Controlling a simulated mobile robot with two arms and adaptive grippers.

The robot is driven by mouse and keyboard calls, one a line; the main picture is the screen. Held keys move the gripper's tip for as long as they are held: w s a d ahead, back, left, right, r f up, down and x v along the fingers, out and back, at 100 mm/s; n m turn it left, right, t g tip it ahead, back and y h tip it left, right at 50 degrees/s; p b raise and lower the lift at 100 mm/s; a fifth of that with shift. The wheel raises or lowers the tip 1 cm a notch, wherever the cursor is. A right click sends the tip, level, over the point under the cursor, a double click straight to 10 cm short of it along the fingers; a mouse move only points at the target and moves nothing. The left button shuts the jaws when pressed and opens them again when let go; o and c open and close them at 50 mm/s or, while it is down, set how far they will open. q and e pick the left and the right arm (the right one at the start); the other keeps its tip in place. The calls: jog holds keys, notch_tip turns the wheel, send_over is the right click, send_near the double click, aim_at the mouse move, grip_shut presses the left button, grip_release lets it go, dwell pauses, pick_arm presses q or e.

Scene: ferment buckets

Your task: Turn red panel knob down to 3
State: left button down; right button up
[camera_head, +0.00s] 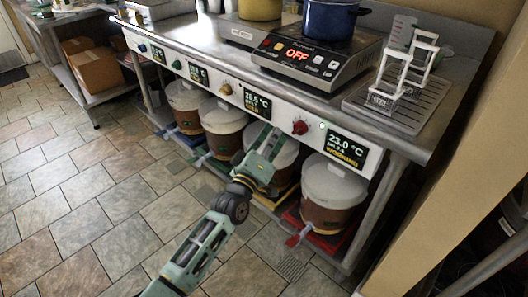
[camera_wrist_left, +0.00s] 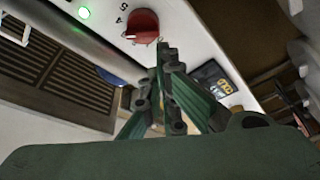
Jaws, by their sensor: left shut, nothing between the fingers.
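The red knob (camera_head: 300,127) sits on the white front panel (camera_head: 315,140) under the counter edge, left of a display (camera_head: 347,151) reading 23.0 °C. In the left wrist view the red knob (camera_wrist_left: 143,26) shows close up, with the marks 4 and 5 on the panel beside it; its setting cannot be told. My left gripper (camera_head: 270,132) is shut and empty, its tips left of the knob in the head view. In the left wrist view the closed tips (camera_wrist_left: 163,48) appear just beside the knob; contact cannot be told. My right gripper is not in view.
A green light (camera_head: 322,126) glows beside the red knob. Lidded buckets (camera_head: 334,180) stand on coloured trays below the panel. A yellow knob (camera_head: 226,89) is further left. On the counter are a hotplate (camera_head: 300,62) reading OFF and a blue pot (camera_head: 330,18). The tiled floor in front is free.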

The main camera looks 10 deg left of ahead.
pick_arm(q)
jog(key=v, duration=0.8)
jog(key=shift+m, duration=0.3)
jog(key=w+r+b, duration=0.1)
jog(key=w, duration=0.3)
jog(key=w+d+r+b, duration=0.1)
jog(key=w+r, duration=0.1)
jog(key=w, duration=0.2)
jog(key=w+r+b, duration=0.1)
jog(key=w+r, duration=0.1)
jog(key=w, duration=0.2)
jog(key=shift+w+d+r, duration=0.25)
jog(key=shift+w+d, duration=0.15)
jog(key=shift+s+d+f+b, duration=0.2)
jog(key=shift+s+d+f, duration=0.4)
jog(key=shift+f, duration=0.1)
jog(key=shift+s+d+f+b, duration=0.15)
jog(key=shift+s+d+f, duration=0.3)
jog(key=shift+d+f, duration=0.15)
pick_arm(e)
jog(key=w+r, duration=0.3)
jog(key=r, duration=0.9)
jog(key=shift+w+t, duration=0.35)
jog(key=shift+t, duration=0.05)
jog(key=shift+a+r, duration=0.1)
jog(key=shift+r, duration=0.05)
